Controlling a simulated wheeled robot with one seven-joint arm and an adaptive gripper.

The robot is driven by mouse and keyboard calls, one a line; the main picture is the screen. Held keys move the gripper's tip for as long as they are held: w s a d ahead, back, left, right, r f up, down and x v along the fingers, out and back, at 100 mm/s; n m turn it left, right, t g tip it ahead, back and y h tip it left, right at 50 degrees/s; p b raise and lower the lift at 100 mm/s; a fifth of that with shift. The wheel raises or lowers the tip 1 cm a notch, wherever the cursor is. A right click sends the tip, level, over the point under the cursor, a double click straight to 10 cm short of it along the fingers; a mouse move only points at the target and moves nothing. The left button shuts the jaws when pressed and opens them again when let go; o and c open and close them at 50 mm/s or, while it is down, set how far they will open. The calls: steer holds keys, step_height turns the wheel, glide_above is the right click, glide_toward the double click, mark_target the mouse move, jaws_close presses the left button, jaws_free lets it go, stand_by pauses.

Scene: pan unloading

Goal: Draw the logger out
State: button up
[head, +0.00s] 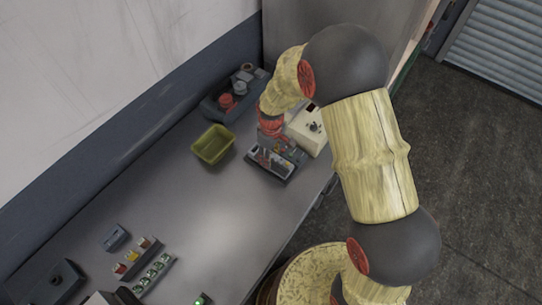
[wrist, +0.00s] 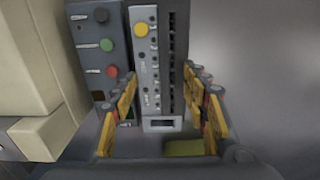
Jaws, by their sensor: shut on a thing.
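In the head view a dark pan (head: 268,172) holding upright modules stands on the bench, and my gripper (head: 272,143) reaches down over it. In the wrist view my gripper (wrist: 163,92) has one finger on each side of a grey module (wrist: 149,70) with a yellow button, small ports and a dark display window. A dark ribbed strip runs along its right side. I take this module to be the logger; my gripper is shut on it. Another grey module (wrist: 92,57) with black, green and red buttons is left of it. The fingertip contacts are partly hidden.
An olive bin (head: 213,145) stands left of the pan. A cream box (head: 308,130) is close on the right. A dark tray with round parts (head: 235,95) lies behind. Several small modules (head: 145,265) sit at the near left. The bench between is clear.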

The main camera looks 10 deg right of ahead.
steer(key=shift+r+p, duration=0.65)
steer(key=shift+r, duration=0.55)
